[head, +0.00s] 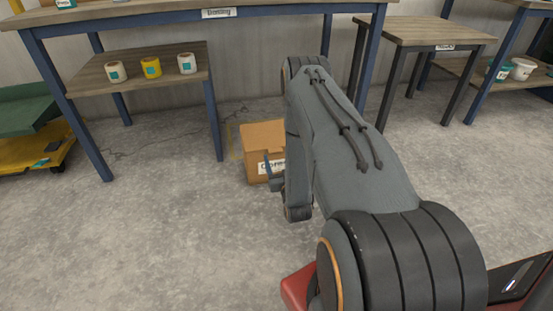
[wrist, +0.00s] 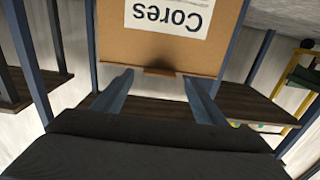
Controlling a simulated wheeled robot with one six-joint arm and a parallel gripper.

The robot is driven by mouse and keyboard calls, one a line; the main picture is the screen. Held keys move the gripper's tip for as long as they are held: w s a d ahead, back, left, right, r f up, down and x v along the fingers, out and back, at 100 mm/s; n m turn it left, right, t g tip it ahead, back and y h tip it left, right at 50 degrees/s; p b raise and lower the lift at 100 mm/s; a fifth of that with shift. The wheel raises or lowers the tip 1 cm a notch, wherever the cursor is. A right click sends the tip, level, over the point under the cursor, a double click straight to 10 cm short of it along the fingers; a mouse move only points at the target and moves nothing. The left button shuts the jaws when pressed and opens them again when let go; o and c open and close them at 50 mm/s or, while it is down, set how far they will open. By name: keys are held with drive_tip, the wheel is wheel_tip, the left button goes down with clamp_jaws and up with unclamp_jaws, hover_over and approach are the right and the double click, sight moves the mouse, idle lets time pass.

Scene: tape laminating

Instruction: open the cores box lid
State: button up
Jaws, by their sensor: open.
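The cores box (head: 263,136) is a brown carton on the floor, its lid looking shut. Its white "Cores" label is partly covered by my arm in the head view. In the wrist view the box (wrist: 118,42) appears upside down, with a small darker brown tab (wrist: 160,71) at the edge of its labelled face. My gripper (wrist: 158,78) is open and empty, with one finger to each side of the tab. I cannot tell whether the fingers touch the box. In the head view my gripper (head: 271,172) is mostly hidden by my arm, close to the label.
A wooden side table (head: 425,30) is at the back right. A yellow and green cart (head: 30,150) is at the left.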

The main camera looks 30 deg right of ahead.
drive_tip(key=shift+b+x, duration=0.45)
drive_tip(key=shift+x, duration=1)
drive_tip(key=c, duration=1.5)
drive_tip(key=shift+r, duration=0.1)
